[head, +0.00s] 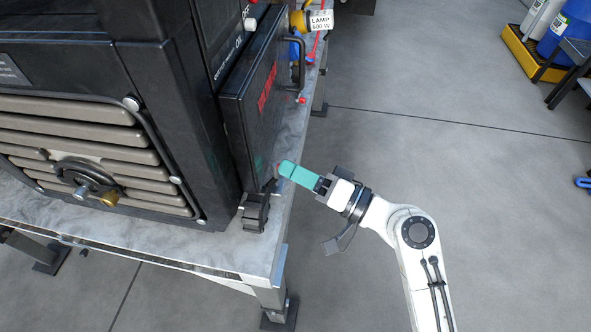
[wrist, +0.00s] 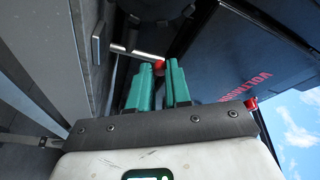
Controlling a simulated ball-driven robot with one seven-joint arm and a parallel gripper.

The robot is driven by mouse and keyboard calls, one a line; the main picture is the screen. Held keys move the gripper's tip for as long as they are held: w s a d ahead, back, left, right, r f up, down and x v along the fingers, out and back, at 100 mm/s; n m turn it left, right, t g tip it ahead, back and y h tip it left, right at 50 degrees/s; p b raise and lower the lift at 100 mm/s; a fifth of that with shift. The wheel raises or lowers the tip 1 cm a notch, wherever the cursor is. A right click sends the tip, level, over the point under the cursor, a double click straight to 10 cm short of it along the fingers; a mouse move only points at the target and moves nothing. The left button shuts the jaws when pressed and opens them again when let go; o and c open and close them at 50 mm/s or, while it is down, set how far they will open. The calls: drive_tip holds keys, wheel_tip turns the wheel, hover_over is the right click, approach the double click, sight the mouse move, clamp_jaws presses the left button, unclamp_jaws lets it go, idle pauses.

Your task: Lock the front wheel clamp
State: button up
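The front wheel clamp (head: 254,211) is a black fitting at the foot of the dark cabinet's front corner, on the grey bench top. In the wrist view a black wheel-like part (wrist: 158,9) shows at the top, with a pale metal lever (wrist: 132,53) ending in a red knob (wrist: 159,65). My gripper (head: 282,167) reaches in from the right, its teal fingers low beside the cabinet's side panel. In the wrist view the fingers (wrist: 160,66) are slightly apart with a narrow gap. The red knob lines up with this gap at the fingertips; I cannot tell whether they touch it.
The side panel (head: 262,95) with red lettering and a black handle (head: 298,60) stands close to my fingers. Another red knob (head: 301,100) sits farther along the bench edge (head: 288,205). A yellow lamp (head: 298,20) is at the back.

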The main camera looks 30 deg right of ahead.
drive_tip(key=shift+o, duration=0.7)
drive_tip(key=b+v, duration=0.1)
drive_tip(key=v, duration=1)
drive_tip(key=shift+a+f, duration=0.1)
